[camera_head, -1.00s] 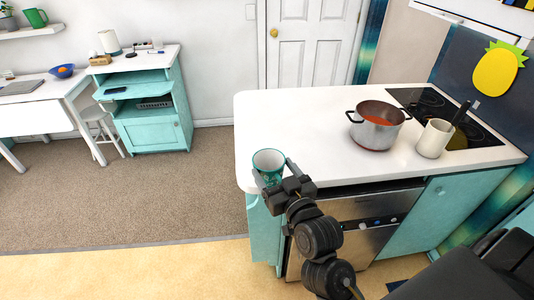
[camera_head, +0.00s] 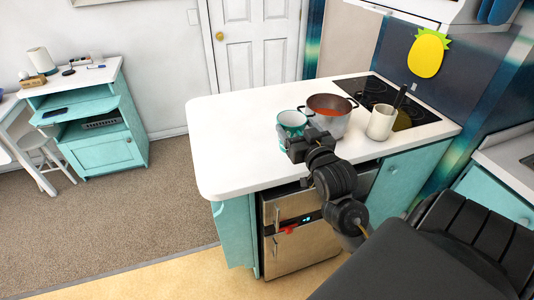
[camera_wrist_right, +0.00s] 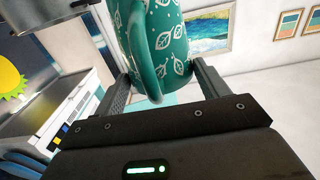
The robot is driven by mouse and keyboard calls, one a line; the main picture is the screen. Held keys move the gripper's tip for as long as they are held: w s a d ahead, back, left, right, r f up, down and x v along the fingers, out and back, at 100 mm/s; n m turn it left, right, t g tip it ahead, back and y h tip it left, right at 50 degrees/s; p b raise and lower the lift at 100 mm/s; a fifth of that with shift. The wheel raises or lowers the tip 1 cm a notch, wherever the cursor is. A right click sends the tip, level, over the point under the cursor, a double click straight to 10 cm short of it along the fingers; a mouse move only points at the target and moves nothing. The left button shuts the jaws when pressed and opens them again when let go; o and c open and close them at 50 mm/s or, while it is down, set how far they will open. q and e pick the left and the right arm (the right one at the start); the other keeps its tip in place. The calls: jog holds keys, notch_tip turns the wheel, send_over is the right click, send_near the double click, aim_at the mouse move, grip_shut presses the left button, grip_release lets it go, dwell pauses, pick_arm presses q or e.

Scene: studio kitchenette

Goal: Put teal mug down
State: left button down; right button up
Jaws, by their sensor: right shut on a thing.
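The teal mug (camera_head: 292,120) has a pale leaf pattern and a white inside. My right gripper (camera_head: 291,137) is shut on it, and the mug stands upright over the white counter, left of the pot. In the right wrist view the mug (camera_wrist_right: 172,50) sits between the two fingers of the right gripper (camera_wrist_right: 165,85), with its handle towards the camera. I cannot tell whether the mug's base touches the counter; the gripper hides it. My left gripper is not in view.
A cream utensil crock (camera_head: 382,122) stands further right, before the black cooktop (camera_head: 410,108). The left part of the white counter (camera_head: 235,135) is clear.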

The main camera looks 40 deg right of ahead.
jog(key=shift+w+d+f+b, duration=0.1)
jog(key=shift+w+f+b, duration=0.9)
jog(key=shift+b, duration=2.1)
jog(key=w+d+f+p, duration=0.1)
jog(key=w+f, duration=0.1)
jog(key=w, duration=0.5)
jog(key=shift+w, duration=0.15)
jog(key=w+f, duration=0.2)
jog(key=f, duration=0.1)
jog(key=w+f, duration=0.2)
jog(key=shift+d+p, duration=0.3)
jog(key=shift+d, duration=0.1)
jog(key=f, duration=0.2)
jog(key=f+p, duration=0.1)
jog(key=f, duration=0.1)
jog(key=shift+w, duration=0.25)
jog(key=o, duration=1.2)
jog(key=shift+f, duration=0.1)
jog(key=shift+c, duration=0.2)
